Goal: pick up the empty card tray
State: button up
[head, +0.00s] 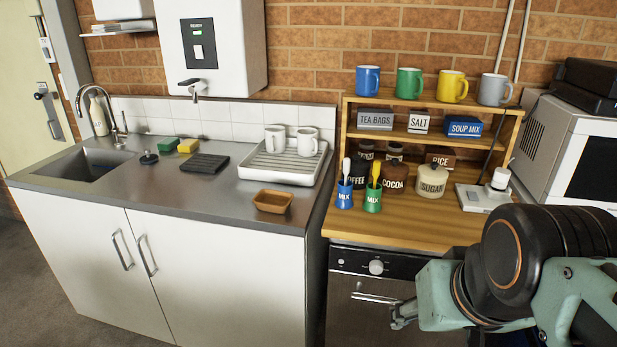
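A small brown card tray (272,203) sits on the steel counter near its front right edge, in front of the white drying rack. It looks empty, with its open side up. My arm comes in from the lower right, and the end of my gripper (402,315) shows low in front of the oven front. It is well to the right of the tray and below it, apart from it. Only a small part of the gripper shows, so its opening is unclear.
A white drying rack (255,168) with two white mugs stands behind the tray. A dark folded cloth (205,164), sponges (187,146) and a sink (85,165) lie left. The wooden shelf unit (420,105) with mugs, jars and spoon pots stands right. Counter left of the tray is clear.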

aim_at(279, 202)
jog(key=u, duration=0.75)
jog(key=i, duration=0.15)
jog(key=j, duration=0.05)
